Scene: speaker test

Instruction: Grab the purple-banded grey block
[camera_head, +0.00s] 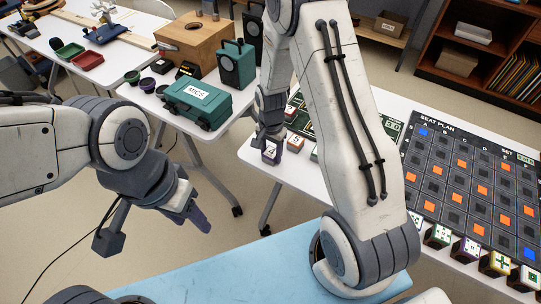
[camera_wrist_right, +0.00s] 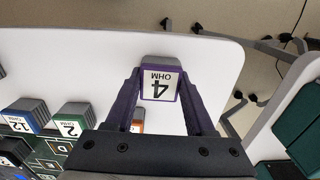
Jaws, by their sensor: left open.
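The purple-banded grey block (camera_wrist_right: 159,85) has a white top label reading "4 OHM". It is near the edge of the white table (camera_wrist_right: 215,55). It also shows in the head view (camera_head: 271,154), below my right gripper (camera_head: 268,138). In the right wrist view, the two fingers of my right gripper (camera_wrist_right: 160,80) flank the block closely, one on each side. I cannot tell whether they press on it. My left gripper (camera_head: 194,213) is open and empty over the floor, well left of the block.
An orange-banded block (camera_head: 295,143) stands close by on the right. Green (camera_wrist_right: 72,118) and blue-banded blocks (camera_wrist_right: 28,115) stand further off. A dark seat plan board (camera_head: 470,190) lies at the right. A green case (camera_head: 197,102) is on the left table. A blue surface (camera_head: 240,270) is in front.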

